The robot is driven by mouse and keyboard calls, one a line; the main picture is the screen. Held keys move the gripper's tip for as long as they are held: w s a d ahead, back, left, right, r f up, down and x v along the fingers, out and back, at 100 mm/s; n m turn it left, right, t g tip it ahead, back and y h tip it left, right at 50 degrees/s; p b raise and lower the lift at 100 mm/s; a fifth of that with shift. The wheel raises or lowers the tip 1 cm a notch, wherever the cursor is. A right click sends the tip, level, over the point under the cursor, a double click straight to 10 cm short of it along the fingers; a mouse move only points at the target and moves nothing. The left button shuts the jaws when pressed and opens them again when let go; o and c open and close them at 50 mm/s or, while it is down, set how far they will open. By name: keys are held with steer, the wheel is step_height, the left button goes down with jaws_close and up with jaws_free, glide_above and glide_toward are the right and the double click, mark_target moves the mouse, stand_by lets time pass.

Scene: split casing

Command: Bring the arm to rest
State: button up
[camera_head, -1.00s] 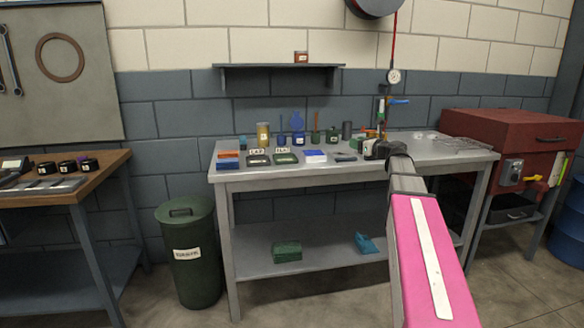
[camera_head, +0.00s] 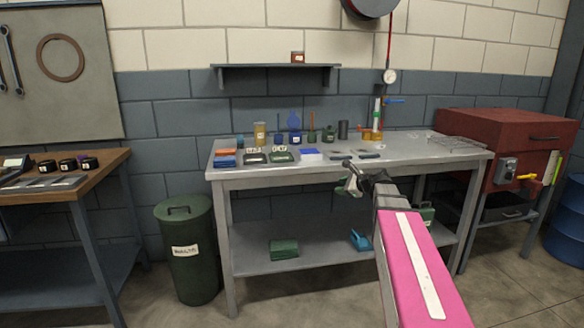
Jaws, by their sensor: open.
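My gripper (camera_head: 349,180) is at the end of my pink and grey arm, in front of the front edge of the grey workbench (camera_head: 230,175). It looks empty, with its jaws apart, and touches nothing that I can see. My arm reaches up from the lower right and hides part of the lower shelf and bench front.
Small trays, bottles and blocks stand along the bench top. A wall shelf (camera_head: 275,68) hangs behind. A dark green bin (camera_head: 187,250) stands left of the bench, a wooden-topped table (camera_head: 100,172) further left, and a red cabinet (camera_head: 500,130) at right. Floor in front is clear.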

steer(key=s+a+f+n+g+h, duration=0.1)
steer(key=s+f+n+g+h, duration=0.8)
steer(key=s+f+n, duration=1.1)
steer(key=s+f, duration=0.5)
steer(key=f, duration=0.2)
steer(key=shift+s+f, duration=0.15)
steer(key=shift+s, duration=0.05)
steer(key=shift+o, duration=0.3)
